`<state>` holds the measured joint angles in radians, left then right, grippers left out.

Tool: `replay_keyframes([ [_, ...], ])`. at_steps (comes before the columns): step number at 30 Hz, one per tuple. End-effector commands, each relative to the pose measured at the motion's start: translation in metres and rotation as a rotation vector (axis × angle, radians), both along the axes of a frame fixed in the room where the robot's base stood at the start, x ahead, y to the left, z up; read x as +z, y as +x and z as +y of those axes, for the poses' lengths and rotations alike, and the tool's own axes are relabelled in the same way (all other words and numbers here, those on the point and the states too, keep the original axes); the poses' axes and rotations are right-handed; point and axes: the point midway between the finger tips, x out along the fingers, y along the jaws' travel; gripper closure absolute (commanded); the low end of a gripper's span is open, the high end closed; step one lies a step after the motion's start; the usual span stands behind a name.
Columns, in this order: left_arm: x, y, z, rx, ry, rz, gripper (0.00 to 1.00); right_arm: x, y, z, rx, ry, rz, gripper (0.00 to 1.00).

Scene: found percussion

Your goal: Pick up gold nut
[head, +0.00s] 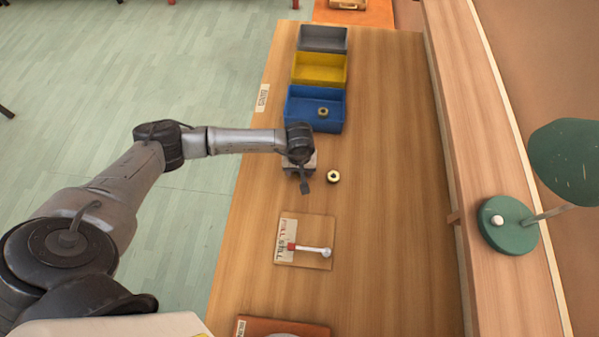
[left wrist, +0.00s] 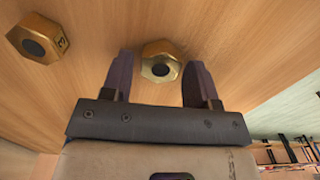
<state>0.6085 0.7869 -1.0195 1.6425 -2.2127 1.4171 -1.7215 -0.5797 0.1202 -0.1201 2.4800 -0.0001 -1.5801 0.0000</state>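A gold hexagonal nut with a dark hole (left wrist: 160,62) lies on the wooden table between the fingertips of my left gripper (left wrist: 161,82) in the left wrist view. The gripper is open, with its fingers on either side of the nut and a gap showing. A second gold nut (left wrist: 37,38) lies apart, at the upper left of that view. In the head view my left gripper (head: 305,183) points down at the table, and one gold nut (head: 333,177) shows just right of it. The other nut on the table appears hidden under the gripper. My right gripper is not in view.
A blue bin (head: 302,122) holds another nut (head: 323,112). Yellow (head: 319,71) and grey (head: 323,40) bins stand behind it. A wooden board with a white-tipped rod (head: 318,263) lies nearer. A green lamp (head: 508,238) stands on the right ledge. The table's right side is clear.

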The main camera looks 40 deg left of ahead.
Motion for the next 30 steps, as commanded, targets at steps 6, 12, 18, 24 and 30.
replay_keyframes([
  [6,0.0,0.0,0.0,0.0,0.0,0.0,0.67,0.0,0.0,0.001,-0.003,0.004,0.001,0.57],
  [12,0.0,0.0,0.0,0.0,0.0,0.0,0.86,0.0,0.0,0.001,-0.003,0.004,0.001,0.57],
  [18,0.0,0.0,0.0,0.0,0.0,0.0,0.89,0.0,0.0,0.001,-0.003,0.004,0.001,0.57],
  [24,0.006,0.001,0.0,-0.001,0.0,-0.001,0.89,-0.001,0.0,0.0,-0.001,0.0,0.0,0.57],
  [30,0.03,0.001,0.001,-0.001,0.001,-0.004,0.89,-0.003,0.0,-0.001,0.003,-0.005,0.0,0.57],
])
